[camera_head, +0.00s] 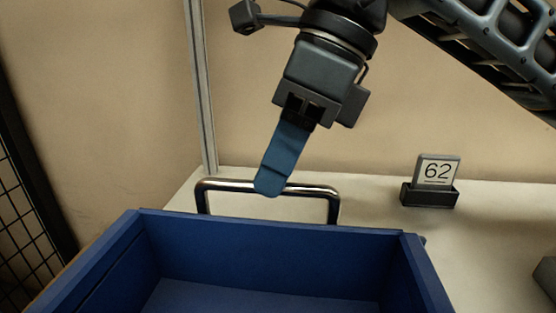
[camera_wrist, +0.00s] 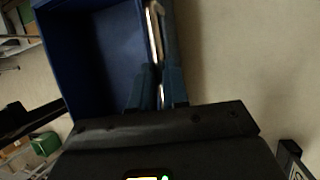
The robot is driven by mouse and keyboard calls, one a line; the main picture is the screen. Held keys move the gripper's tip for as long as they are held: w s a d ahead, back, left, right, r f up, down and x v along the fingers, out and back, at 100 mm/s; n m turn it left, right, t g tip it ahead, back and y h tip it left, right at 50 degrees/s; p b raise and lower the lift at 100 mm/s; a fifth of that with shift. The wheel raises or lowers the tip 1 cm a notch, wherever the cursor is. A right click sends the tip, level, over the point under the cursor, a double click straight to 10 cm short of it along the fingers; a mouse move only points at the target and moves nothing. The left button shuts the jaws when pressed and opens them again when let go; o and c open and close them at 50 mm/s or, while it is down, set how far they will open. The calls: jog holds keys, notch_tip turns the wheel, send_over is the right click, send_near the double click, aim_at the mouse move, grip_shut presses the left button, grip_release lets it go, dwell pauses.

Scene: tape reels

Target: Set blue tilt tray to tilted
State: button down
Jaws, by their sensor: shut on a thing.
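The blue tilt tray (camera_head: 262,227) is at the bottom of the head view, its open inside facing me. It also shows in the wrist view at upper left (camera_wrist: 98,52). A shiny metal bar handle (camera_head: 225,185) stands up at the tray's far side. My gripper (camera_head: 270,187) comes down from above with its blue fingers at the handle's top bar, left of the bar's right end. In the wrist view the fingers (camera_wrist: 159,88) lie on both sides of the bar, shut on it. From the head view one finger hides the other.
A metal post (camera_head: 200,90) rises behind the handle at left. A dark mesh panel (camera_head: 25,180) is at far left. A grey block (camera_head: 546,275) sits at the right edge.

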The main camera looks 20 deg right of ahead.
jog(key=shift+r, duration=0.1)
jog(key=shift+s+r, duration=0.2)
jog(key=s+a+r+t+b, duration=0.2)
jog(key=s+a+r, duration=0.2)
jog(key=s+r, duration=0.4)
jog(key=shift+s+n+h+b, duration=0.3)
jog(key=shift+s+h, duration=0.1)
jog(key=shift+s, duration=0.3)
jog(key=c, duration=1.4)
grip_release()
jog(key=shift+s+a, duration=0.1)
jog(key=shift+s, duration=0.05)
jog(key=shift+o, duration=1.4)
jog(key=shift+r, duration=0.1)
